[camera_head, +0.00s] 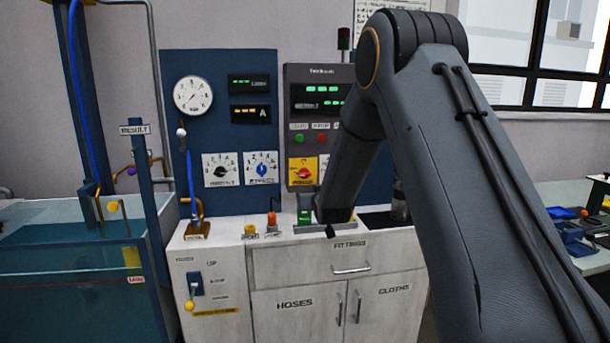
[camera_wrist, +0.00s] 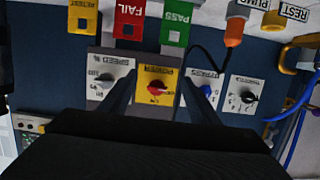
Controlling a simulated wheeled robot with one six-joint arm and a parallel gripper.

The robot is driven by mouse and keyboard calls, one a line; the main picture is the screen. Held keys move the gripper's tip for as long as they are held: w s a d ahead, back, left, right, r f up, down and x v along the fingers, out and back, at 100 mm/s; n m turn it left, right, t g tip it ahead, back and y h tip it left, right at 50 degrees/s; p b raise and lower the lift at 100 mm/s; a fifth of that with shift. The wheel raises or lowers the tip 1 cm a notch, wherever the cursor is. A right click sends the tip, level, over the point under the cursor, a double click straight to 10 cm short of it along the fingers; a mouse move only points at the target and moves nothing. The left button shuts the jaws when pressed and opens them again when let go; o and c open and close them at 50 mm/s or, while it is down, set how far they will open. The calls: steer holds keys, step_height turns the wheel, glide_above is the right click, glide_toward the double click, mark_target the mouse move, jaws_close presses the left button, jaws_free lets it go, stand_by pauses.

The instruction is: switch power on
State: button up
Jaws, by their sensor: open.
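The power switch is a red rotary knob (camera_wrist: 158,88) on a yellow plate marked POWER; it shows upside down in the wrist view. In the head view the same red knob (camera_head: 304,173) is on the right control panel, below the green and red buttons. Its exact setting is too small to read. My gripper (camera_wrist: 157,80) is open and faces the panel, with one finger on each side of the yellow plate in the wrist view. I see nothing between the fingers, and cannot tell whether they touch the panel. My arm hides the fingers in the head view.
Beside the knob are a speed dial (camera_wrist: 108,78) and a blue bypass knob (camera_wrist: 206,90). PASS (camera_wrist: 175,32) and FAIL (camera_wrist: 128,25) tags and an orange-capped fitting (camera_wrist: 235,32) stand close by. A white cabinet (camera_head: 300,262) is below; a water tank (camera_head: 70,262) is at left.

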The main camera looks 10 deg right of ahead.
mark_target(305, 175)
steer(key=shift+w+r+t+p, duration=0.3)
steer(key=shift+w+r+t, duration=0.2)
steer(key=shift+w, duration=1.55)
steer(key=shift+w+r+t+p, duration=0.25)
steer(key=shift+w+r+t, duration=0.25)
steer(key=shift+w, duration=1.6)
steer(key=shift+w+r+t+p, duration=0.35)
steer(key=shift+w+r, duration=0.25)
steer(key=shift+w, duration=1.45)
steer(key=c, duration=1.1)
steer(key=shift+o, duration=0.2)
